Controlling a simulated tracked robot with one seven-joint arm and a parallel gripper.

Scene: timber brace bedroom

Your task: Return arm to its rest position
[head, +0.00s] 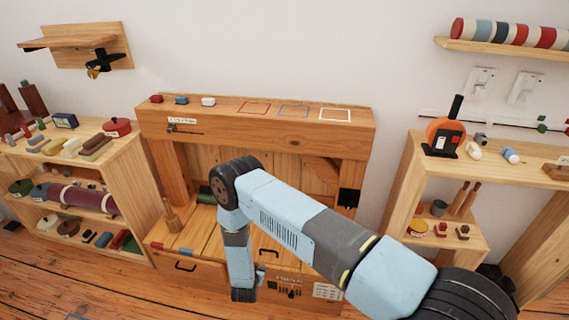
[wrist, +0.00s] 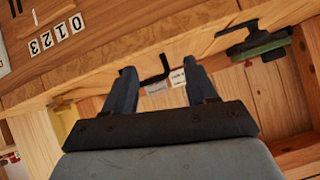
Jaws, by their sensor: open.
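My arm, light blue and dark grey, crosses the head view from the bottom right up to a bent elbow in front of the wooden bench (head: 345,140), then drops down toward the drawer fronts. Its fingers cannot be made out in the head view. In the wrist view, my gripper (wrist: 160,80) shows two dark blue fingers spread apart with nothing held between them. A black bent handle (wrist: 157,70) and small pale labels (wrist: 178,77) show beyond the gap; I cannot tell how far off they are.
Red, blue and white blocks (head: 208,101) sit on the bench's upper ledge, beside coloured outlines. A loaded shelf (head: 140,180) stands left, another (head: 398,195) right. In the wrist view, a wooden edge with number tiles (wrist: 60,35) and a green item (wrist: 262,46) lie close to the fingers.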

